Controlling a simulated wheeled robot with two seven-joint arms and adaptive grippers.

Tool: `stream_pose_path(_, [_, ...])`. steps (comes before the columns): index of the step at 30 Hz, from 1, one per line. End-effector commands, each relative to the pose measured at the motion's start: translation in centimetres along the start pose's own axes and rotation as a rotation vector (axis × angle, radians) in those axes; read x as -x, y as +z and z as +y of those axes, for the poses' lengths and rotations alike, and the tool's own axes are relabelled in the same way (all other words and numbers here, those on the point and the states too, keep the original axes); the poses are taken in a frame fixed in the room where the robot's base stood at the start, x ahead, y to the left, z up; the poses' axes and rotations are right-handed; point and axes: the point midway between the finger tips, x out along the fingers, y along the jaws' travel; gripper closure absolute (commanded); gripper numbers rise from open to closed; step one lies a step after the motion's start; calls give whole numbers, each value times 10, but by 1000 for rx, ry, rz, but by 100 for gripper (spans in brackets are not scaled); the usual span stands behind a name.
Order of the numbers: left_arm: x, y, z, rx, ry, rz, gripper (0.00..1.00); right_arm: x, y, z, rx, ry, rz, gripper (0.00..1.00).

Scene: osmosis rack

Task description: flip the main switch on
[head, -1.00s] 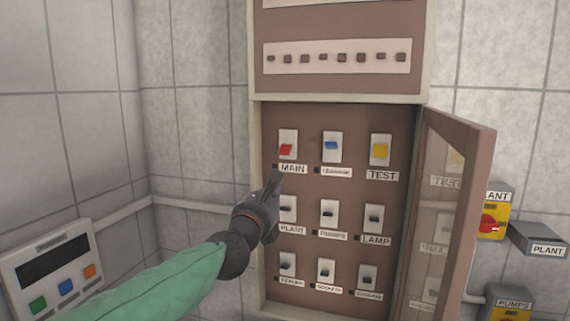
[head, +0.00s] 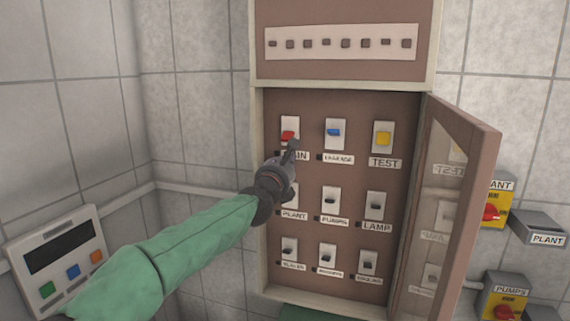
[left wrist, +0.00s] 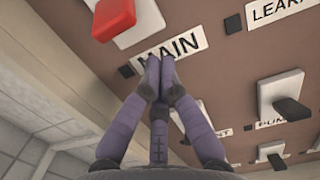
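The main switch is a red toggle (head: 288,135) on a white plate in the top left of the open cabinet. Its red lever appears toward the lower part of the plate. The MAIN label (head: 300,156) below it is partly hidden by my left gripper (head: 292,145) in the head view. In the left wrist view the red toggle (left wrist: 113,18) is at the top left. My left gripper's fingers (left wrist: 152,75) are together and empty, with the tips over the MAIN label, below the toggle and apart from it. My right gripper is not in view.
A blue switch (head: 333,132) and a yellow TEST switch (head: 383,139) share the top row; several black switches sit below. The glazed cabinet door (head: 447,205) stands open at the right. A button panel (head: 62,262) is on the left wall.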

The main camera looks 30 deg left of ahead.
Motion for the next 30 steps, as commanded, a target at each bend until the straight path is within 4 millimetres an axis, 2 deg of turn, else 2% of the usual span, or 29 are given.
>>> stream_pose_path(1, [2,13,1,1,1,-4,100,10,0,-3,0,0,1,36])
stream_pose_path(7, [8,26,1,1,1,-3,100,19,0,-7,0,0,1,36])
stream_pose_path(23, [10,28,1,1,1,-2,100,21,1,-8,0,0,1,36])
stream_pose_path(30, [11,32,1,2,1,17,100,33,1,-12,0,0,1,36])
